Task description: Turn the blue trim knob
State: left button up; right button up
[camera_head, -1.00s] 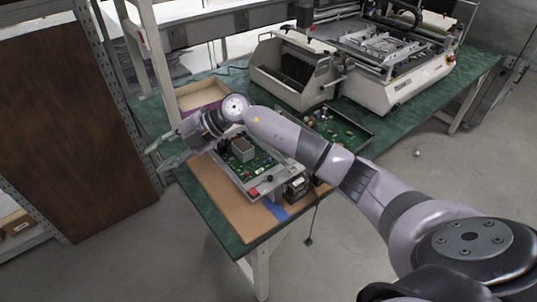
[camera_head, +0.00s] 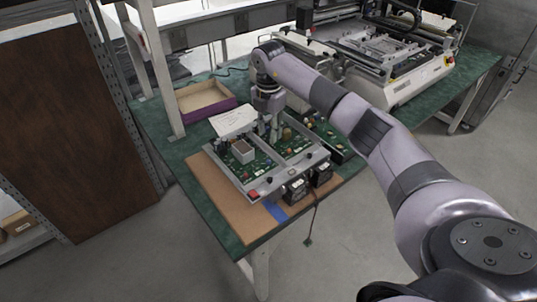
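The grey open-topped fixture (camera_head: 284,178) with green circuit boards stands on a brown mat (camera_head: 228,202) on the green workbench. No blue knob can be made out clearly; small parts on the boards are too tiny to tell apart. My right gripper (camera_head: 270,137) points down over the back middle of the fixture, its fingertips low among the board parts. Whether it touches anything, or is open or shut, cannot be told at this size. My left gripper is not in view.
A shallow purple-sided box (camera_head: 206,100) and a white paper sheet (camera_head: 234,121) lie behind the fixture. A large machine (camera_head: 390,60) stands at the back right. A red button (camera_head: 253,194) and a strip of blue tape (camera_head: 276,211) are at the fixture's front. A cable hangs off the front edge.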

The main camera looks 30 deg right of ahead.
aim_at(268, 160)
notch_tip(268, 160, down, 11)
jog(key=shift+f+p, duration=0.1)
jog(key=shift+p, duration=0.7)
jog(key=shift+c, duration=0.4)
grip_shut()
